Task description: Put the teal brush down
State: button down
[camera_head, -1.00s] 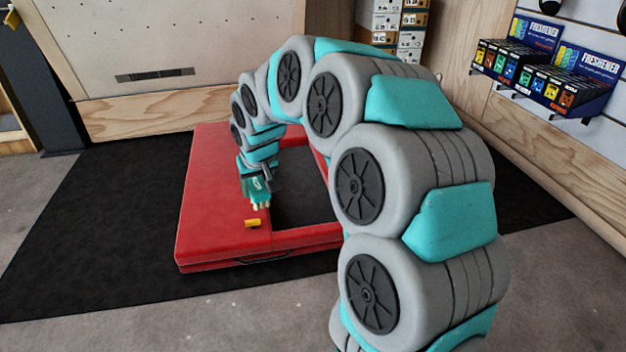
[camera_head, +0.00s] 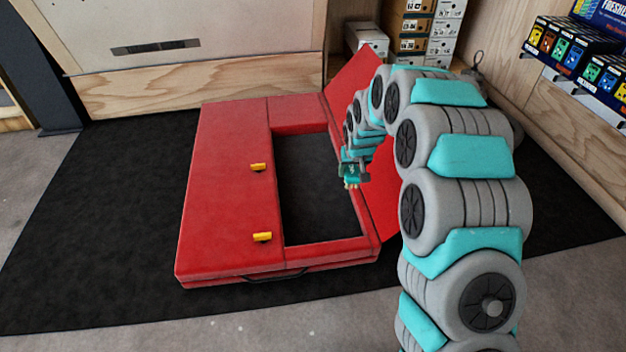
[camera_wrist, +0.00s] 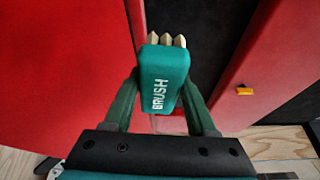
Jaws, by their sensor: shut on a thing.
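The teal brush (camera_wrist: 164,75) has white "BRUSH" lettering and pale bristles, and it fills the middle of the wrist view. My gripper (camera_wrist: 158,92) is shut on it, one finger on each side. In the head view the brush (camera_head: 352,175) is small and hangs bristles down from my gripper (camera_head: 353,165). It appears over the right side of the dark opening in the red pad (camera_head: 225,190), near the raised red flap (camera_head: 345,85). It looks held up, touching nothing below; its exact height is hard to tell.
Two yellow pieces (camera_head: 258,167) (camera_head: 262,237) are on the pad's left part, which is otherwise bare. A black mat (camera_head: 110,210) surrounds the pad. Stacked boxes (camera_head: 425,30) stand behind, and a shelf of freshener packs (camera_head: 570,50) is at right.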

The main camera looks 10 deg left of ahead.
jog(key=n+p, duration=0.1)
send_over(321, 213)
jog(key=s, duration=0.2)
notch_tip(321, 213, down, 10)
jog(key=f, duration=1)
jog(key=shift+w+d+f+b, duration=0.2)
jog(key=shift+w+f+b, duration=0.05)
jog(key=shift+f+b, duration=0.1)
jog(key=shift+f, duration=0.1)
jog(key=shift+c, duration=1)
grip_release()
jog(key=p+v, duration=0.1)
jog(key=v, duration=1.1)
jog(key=shift+d, duration=0.3)
